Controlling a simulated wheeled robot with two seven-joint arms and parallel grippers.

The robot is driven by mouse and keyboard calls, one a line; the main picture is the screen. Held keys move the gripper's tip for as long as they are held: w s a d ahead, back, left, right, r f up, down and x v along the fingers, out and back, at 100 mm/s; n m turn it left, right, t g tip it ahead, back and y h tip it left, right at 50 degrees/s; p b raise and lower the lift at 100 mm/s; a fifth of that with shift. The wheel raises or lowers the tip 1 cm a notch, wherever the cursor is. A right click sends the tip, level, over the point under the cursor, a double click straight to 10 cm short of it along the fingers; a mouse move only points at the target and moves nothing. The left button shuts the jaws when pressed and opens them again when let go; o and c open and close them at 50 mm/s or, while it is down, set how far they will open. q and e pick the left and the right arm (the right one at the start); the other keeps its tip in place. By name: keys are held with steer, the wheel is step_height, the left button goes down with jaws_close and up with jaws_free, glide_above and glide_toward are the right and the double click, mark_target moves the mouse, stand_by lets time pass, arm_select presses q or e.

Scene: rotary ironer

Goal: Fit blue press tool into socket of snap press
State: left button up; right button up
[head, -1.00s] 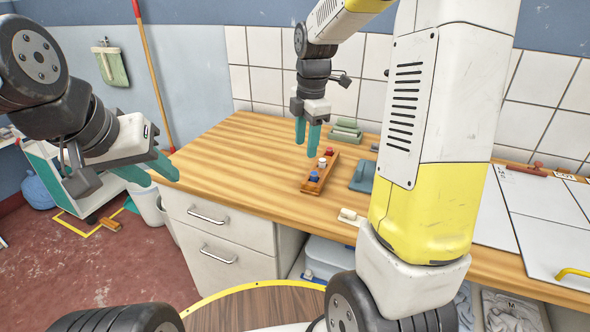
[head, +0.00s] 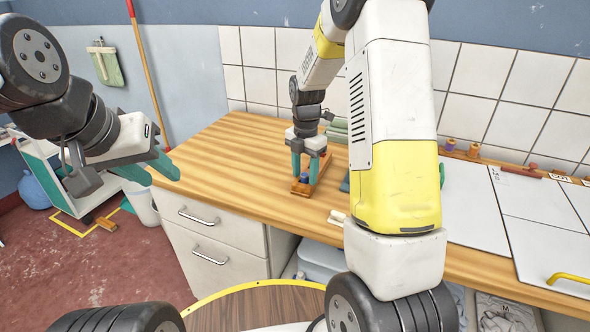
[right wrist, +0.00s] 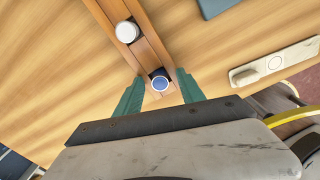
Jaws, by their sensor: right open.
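The blue press tool (right wrist: 160,84) stands in a slot of the wooden rack (right wrist: 149,47); it also shows in the head view (head: 305,178). My right gripper (right wrist: 161,88) is open, pointing down, with its teal fingers on either side of the blue tool, apart from it as far as I can tell. My left gripper (head: 163,178) is open and empty, beyond the counter's left edge.
A white tool (right wrist: 127,31) stands in the same rack. The counter's left part (head: 230,150) is clear.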

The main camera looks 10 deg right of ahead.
jaws_close()
steer(key=shift+r, duration=0.1)
